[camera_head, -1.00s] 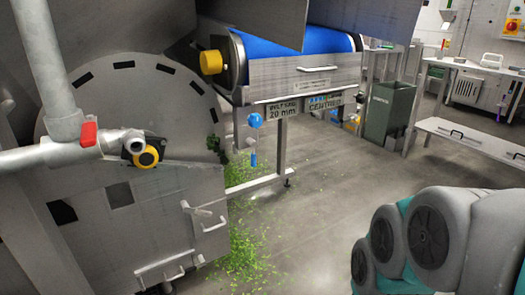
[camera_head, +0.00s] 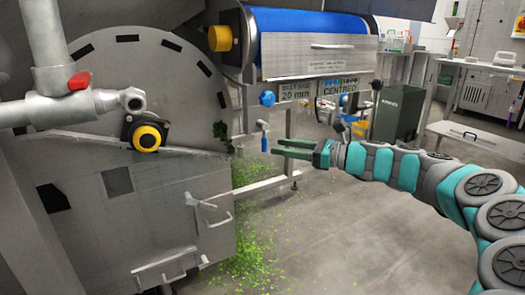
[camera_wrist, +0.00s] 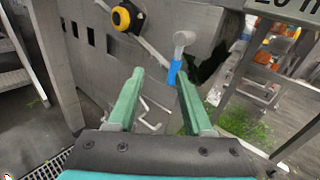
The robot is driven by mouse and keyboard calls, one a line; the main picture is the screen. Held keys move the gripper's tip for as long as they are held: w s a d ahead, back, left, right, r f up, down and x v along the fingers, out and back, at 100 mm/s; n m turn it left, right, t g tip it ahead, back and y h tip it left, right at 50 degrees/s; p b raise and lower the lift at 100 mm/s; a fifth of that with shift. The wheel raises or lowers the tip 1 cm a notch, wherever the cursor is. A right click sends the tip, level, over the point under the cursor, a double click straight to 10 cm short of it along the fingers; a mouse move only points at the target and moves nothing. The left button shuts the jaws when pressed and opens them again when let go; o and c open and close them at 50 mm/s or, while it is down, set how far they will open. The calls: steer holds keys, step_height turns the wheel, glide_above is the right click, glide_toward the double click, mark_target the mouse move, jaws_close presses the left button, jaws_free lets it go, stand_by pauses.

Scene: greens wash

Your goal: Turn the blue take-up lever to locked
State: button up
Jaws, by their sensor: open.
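The blue take-up lever (camera_head: 264,143) hangs almost straight down from its grey pivot, below the end of the belt conveyor. In the wrist view the lever (camera_wrist: 174,74) shows just beyond my fingertips, closer to the right finger, with its grey pivot above. My gripper (camera_head: 278,147) has green fingers and points left at the lever from its right side. In the wrist view my gripper (camera_wrist: 160,74) is open, with nothing held. I cannot tell whether a finger touches the lever.
A blue knob (camera_head: 267,98) sits above the lever, beside a sign reading "BELT SAG 20 mm" (camera_head: 295,95). The blue belt (camera_head: 305,25) runs above. A drum housing (camera_head: 120,75) with a yellow-and-black button (camera_head: 147,138) stands left. Green scraps (camera_head: 250,235) litter the floor.

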mark_target(264, 140)
steer(key=shift+m+t, duration=0.4)
steer(key=shift+m, duration=0.2)
steer(key=shift+w+a+f+b, duration=0.25)
steer(key=shift+w+a, duration=0.95)
steer(key=shift+a, duration=0.3)
steer(key=shift+w+a+f+b, duration=0.15)
steer(key=shift+w+a+b, duration=0.05)
steer(key=shift+w+a, duration=1.15)
steer(key=shift+s+a, duration=0.1)
steer(key=shift+s, duration=0.05)
jaws_close()
